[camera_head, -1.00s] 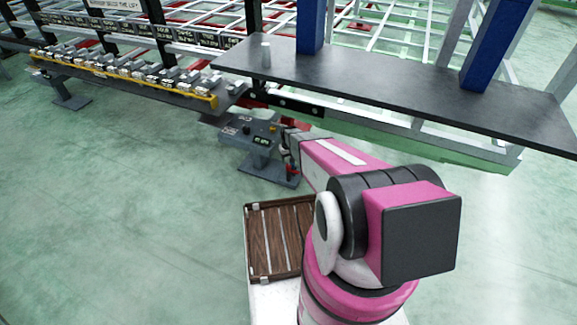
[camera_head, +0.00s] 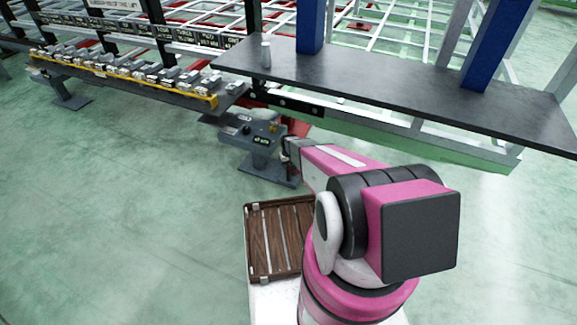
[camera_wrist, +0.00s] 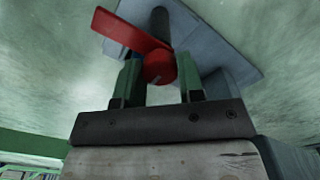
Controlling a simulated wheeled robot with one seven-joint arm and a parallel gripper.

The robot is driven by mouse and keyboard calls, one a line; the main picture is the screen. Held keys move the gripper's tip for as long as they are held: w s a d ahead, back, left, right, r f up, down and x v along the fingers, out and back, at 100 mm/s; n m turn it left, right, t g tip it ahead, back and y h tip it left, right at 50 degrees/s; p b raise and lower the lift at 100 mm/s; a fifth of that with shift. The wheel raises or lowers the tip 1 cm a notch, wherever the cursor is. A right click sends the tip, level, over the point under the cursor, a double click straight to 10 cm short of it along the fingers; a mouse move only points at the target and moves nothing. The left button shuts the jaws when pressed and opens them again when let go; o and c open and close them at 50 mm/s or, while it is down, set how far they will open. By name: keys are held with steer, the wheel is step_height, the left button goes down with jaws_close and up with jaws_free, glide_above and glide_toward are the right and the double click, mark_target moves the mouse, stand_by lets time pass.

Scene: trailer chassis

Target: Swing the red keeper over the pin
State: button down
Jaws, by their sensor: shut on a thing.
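In the wrist view, a red keeper (camera_wrist: 128,31) shows as a flat bar running to the upper left from a round red end. My gripper (camera_wrist: 159,73) has its two green fingers shut on that round end. A dark round post (camera_wrist: 160,22), possibly the pin, shows behind the keeper; I cannot tell whether they touch. In the head view, my arm reaches to a grey pedestal (camera_head: 262,162) with a sloping control panel. My fingers and the keeper cannot be made out there.
A long dark shelf (camera_head: 400,82) with blue posts lies right of the pedestal. A rack of metal parts with a yellow edge (camera_head: 130,78) is at left. A brown slatted tray (camera_head: 265,240) sits beside my arm's base. The green floor at left is clear.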

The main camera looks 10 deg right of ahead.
steer(key=n, duration=0.4)
steer(key=shift+n, duration=0.3)
steer(key=n, duration=0.4)
steer(key=shift+n, duration=0.3)
steer(key=n, duration=0.4)
steer(key=shift+n, duration=2.4)
steer(key=c, duration=0.7)
jaws_free()
steer(key=shift+c, duration=0.2)
steer(key=shift+r, duration=0.15)
